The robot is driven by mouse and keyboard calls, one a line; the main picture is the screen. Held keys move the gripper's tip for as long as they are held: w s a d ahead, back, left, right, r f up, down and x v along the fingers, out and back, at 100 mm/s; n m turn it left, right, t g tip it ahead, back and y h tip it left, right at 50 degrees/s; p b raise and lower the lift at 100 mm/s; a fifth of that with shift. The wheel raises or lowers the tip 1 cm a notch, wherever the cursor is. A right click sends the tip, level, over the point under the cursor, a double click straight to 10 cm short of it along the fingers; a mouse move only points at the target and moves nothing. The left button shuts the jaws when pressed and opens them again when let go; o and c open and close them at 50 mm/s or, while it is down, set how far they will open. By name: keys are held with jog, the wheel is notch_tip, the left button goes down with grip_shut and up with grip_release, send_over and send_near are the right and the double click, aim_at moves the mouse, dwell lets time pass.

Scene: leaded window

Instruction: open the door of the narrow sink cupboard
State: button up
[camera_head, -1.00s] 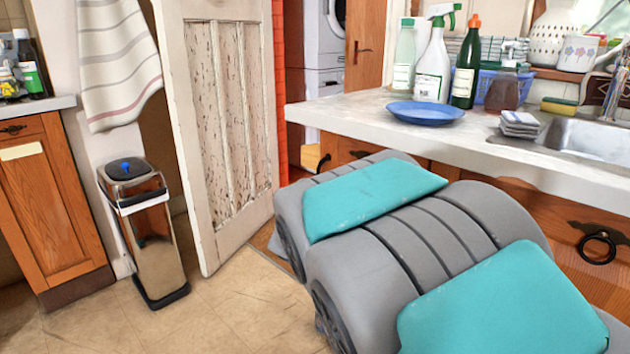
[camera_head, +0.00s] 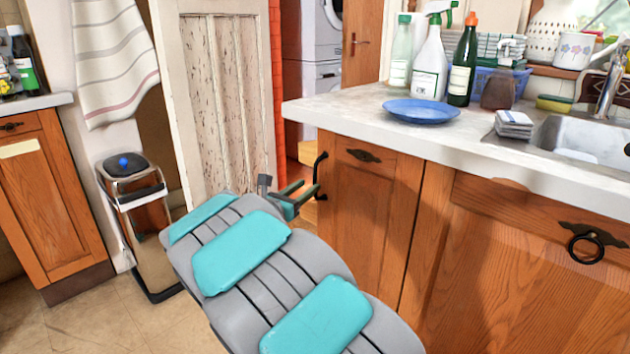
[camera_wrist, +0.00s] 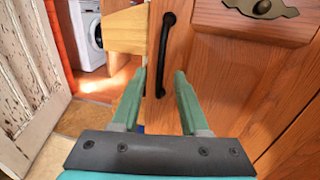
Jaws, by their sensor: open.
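The narrow sink cupboard's wooden door (camera_head: 368,225) is shut under the left end of the counter. Its upright black bar handle (camera_head: 320,176) is at the left edge. The door (camera_wrist: 225,75) and handle (camera_wrist: 166,50) also show in the wrist view. My gripper (camera_head: 308,190) is open and empty, with green fingers, just left of the handle in the head view. In the wrist view, my gripper (camera_wrist: 160,78) points at the door, and the handle's lower part appears between the fingertips. I cannot tell whether the fingers touch it.
The counter (camera_head: 345,108) overhangs the cupboards and holds a blue plate (camera_head: 421,111) and bottles. A wider cupboard door (camera_head: 520,260) with a ring pull is at right. A white door (camera_head: 225,100) and a bin (camera_head: 140,215) stand at left. Floor is clear front left.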

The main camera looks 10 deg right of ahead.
aim_at(314, 182)
jog(key=x, duration=0.4)
jog(key=shift+w+d, duration=0.3)
grip_shut()
dwell(1.2)
